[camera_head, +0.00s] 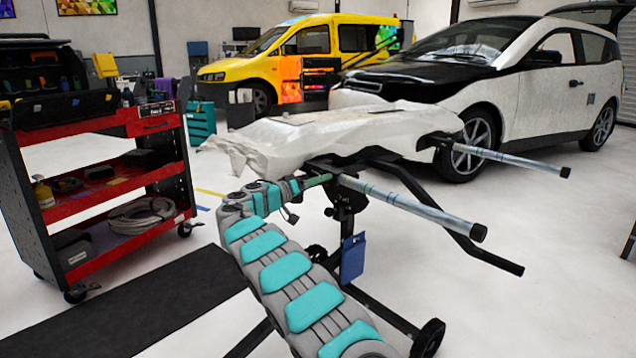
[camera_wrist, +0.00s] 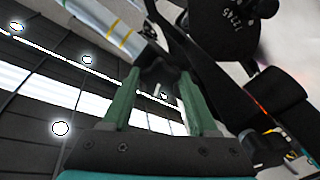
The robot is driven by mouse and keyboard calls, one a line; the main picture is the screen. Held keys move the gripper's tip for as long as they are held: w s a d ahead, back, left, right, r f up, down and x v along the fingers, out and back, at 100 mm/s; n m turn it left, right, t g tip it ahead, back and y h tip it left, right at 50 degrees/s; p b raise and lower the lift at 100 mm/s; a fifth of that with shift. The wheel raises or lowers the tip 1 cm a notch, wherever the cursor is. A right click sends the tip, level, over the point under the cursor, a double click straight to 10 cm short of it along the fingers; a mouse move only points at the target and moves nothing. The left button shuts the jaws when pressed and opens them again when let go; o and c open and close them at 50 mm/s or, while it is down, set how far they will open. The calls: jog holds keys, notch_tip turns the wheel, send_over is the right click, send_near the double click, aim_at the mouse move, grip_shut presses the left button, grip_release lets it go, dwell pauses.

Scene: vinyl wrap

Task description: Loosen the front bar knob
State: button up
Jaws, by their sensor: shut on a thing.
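A black work stand (camera_head: 348,205) carries two silver bars with dark end caps. The front bar (camera_head: 410,206) points toward the lower right; the rear bar (camera_head: 515,160) lies behind it. My gripper (camera_head: 328,179) reaches the stand near the inner end of the front bar. In the wrist view its two green fingers (camera_wrist: 159,76) are closed on a dark knob (camera_wrist: 160,70), with one finger on each side. The knob is mostly hidden by the fingers and shadow; in the head view I cannot make it out.
A white wrapped panel (camera_head: 330,130) lies on the stand just above my gripper. A red tool cart (camera_head: 110,180) stands at left. A blue pouch (camera_head: 353,257) hangs from the stand. A white and black car (camera_head: 545,85) and yellow van (camera_head: 310,45) stand behind. Floor at right is clear.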

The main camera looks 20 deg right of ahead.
jog(key=shift+r+n+p, duration=0.1)
jog(key=shift+n+p, duration=5.5)
jog(key=shift+n, duration=8.5)
jog(key=o, duration=1.4)
jog(key=shift+c, duration=0.2)
